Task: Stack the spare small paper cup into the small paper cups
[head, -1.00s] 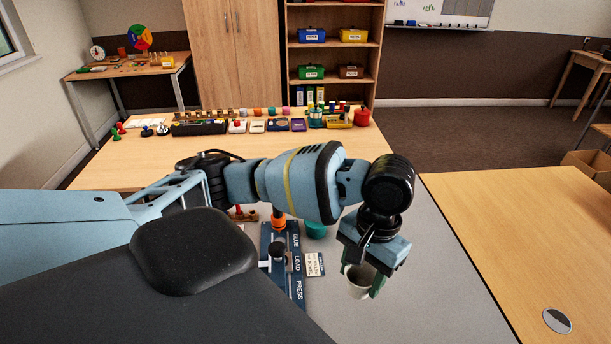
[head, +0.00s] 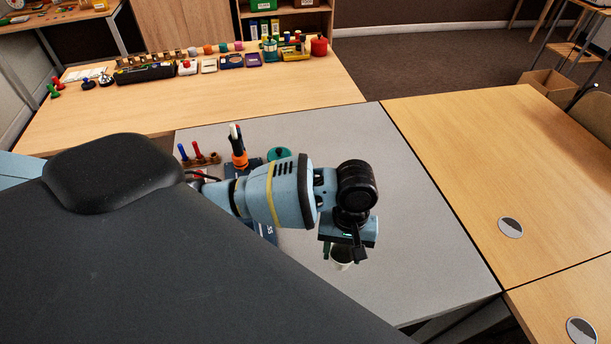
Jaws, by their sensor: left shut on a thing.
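My left gripper (head: 344,251) is shut on a small whitish cup (head: 342,265) over the grey table. The gripper and wrist hide most of the cup, and only its lower part shows below the fingers. I cannot tell whether the cup touches the table or anything under it. No other small paper cups can be made out; my left arm and a large dark part in front cover much of the near side. My right gripper is not in view.
The grey table (head: 420,215) is bare right of the gripper. A teal round item (head: 279,154), an orange-collared holder (head: 239,158) and a rack with coloured pegs (head: 200,157) stand behind the arm. Wooden tables (head: 480,150) adjoin at right.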

